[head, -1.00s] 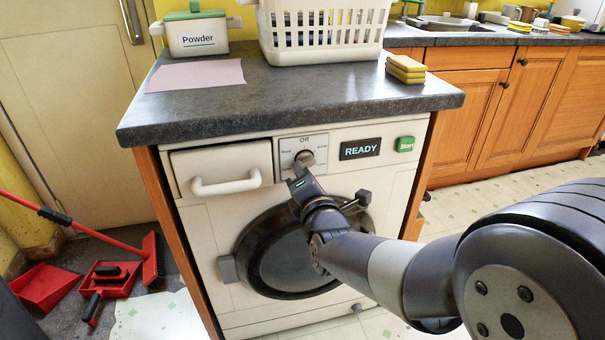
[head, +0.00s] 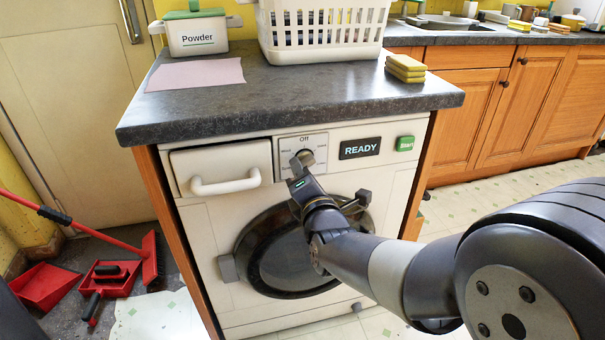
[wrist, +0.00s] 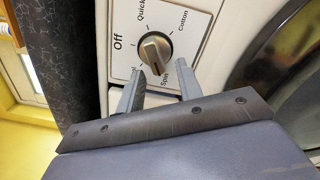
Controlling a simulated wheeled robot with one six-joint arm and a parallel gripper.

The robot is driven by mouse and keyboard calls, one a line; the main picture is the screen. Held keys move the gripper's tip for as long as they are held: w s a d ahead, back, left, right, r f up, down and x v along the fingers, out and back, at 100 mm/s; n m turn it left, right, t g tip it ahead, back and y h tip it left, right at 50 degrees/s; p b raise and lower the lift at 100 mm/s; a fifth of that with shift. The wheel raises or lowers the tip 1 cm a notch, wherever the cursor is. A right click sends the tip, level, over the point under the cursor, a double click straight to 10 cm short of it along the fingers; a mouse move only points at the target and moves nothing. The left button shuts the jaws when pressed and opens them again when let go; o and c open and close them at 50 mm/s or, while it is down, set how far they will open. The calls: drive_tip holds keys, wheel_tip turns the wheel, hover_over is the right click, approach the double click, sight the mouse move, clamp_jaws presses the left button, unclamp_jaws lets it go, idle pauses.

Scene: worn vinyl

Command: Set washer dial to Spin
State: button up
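The washer dial (wrist: 155,50) is a round metallic knob with a raised ridge on a white panel. In the wrist view, labels read Off, Quick, Cotton and Spin; another is partly hidden. The ridge runs roughly from the Quick side to the Spin side, its near end close to the Spin label. I cannot tell which end is the pointer.
The washer (head: 340,187) shows READY on its display (head: 360,149), beside a green Start button (head: 405,143). A drawer handle (head: 226,184) sticks out left of the dial. The round door (head: 285,262) is below. The counter edge (head: 290,122) overhangs the panel.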

drive_tip(key=p+v, duration=0.2)
drive_tip(key=v, duration=0.8)
drive_tip(key=shift+s, duration=0.3)
drive_tip(key=shift+d, duration=0.1)
drive_tip(key=b+x, duration=0.2)
drive_tip(key=x, duration=0.8)
drive_tip(key=shift+w, duration=0.4)
